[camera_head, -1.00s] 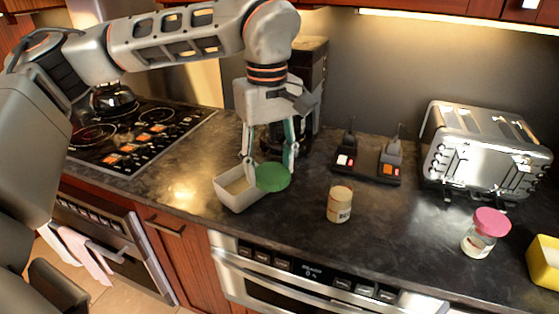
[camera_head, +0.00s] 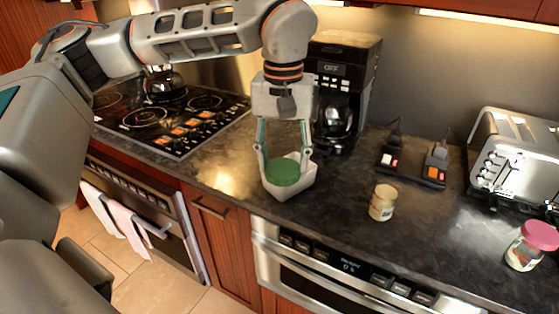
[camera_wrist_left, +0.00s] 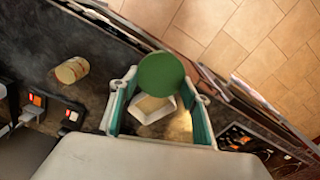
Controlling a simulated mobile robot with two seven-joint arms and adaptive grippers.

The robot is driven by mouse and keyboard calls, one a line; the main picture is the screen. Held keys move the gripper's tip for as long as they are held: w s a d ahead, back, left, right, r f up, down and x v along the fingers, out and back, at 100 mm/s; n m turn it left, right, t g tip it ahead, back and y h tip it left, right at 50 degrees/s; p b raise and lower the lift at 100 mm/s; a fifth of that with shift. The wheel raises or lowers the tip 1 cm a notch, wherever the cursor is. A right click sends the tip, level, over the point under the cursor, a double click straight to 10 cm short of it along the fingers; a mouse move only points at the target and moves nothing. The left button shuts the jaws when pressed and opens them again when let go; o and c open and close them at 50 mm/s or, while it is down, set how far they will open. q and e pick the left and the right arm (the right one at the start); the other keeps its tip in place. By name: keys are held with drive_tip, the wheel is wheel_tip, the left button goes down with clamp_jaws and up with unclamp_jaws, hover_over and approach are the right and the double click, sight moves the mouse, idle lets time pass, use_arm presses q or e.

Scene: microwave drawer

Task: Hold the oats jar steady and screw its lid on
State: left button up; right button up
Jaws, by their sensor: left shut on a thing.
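A round green lid (camera_head: 282,172) is between the fingertips of my left gripper (camera_head: 283,153), which is shut on it. The lid also shows in the left wrist view (camera_wrist_left: 161,74), with a fingertip at either side. A pale open box-shaped container (camera_head: 292,190) with tan contents stands on the counter. In the head view the lid covers most of its opening. In the left wrist view the container (camera_wrist_left: 150,116) shows partly past the lid; whether they touch, I cannot tell. No label reading oats is legible. My right gripper is not in view.
A small cream jar (camera_head: 382,204) stands to the right on the dark counter. A jar with a pink lid (camera_head: 531,246) is farther right. A coffee maker (camera_head: 340,95), a black charger base (camera_head: 412,168) and a toaster (camera_head: 515,150) stand behind. The hob (camera_head: 175,118) is left.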

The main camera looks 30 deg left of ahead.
use_arm(q)
drive_tip(key=w+d+f+n, duration=0.1)
drive_tip(key=w+d+n, duration=1.4)
drive_tip(key=w+d, duration=0.2)
drive_tip(key=shift+d+n, duration=0.3)
drive_tip(key=shift+d, duration=0.95)
drive_tip(key=shift+w, duration=0.1)
drive_tip(key=shift+f, duration=0.1)
drive_tip(key=shift+f, duration=1.95)
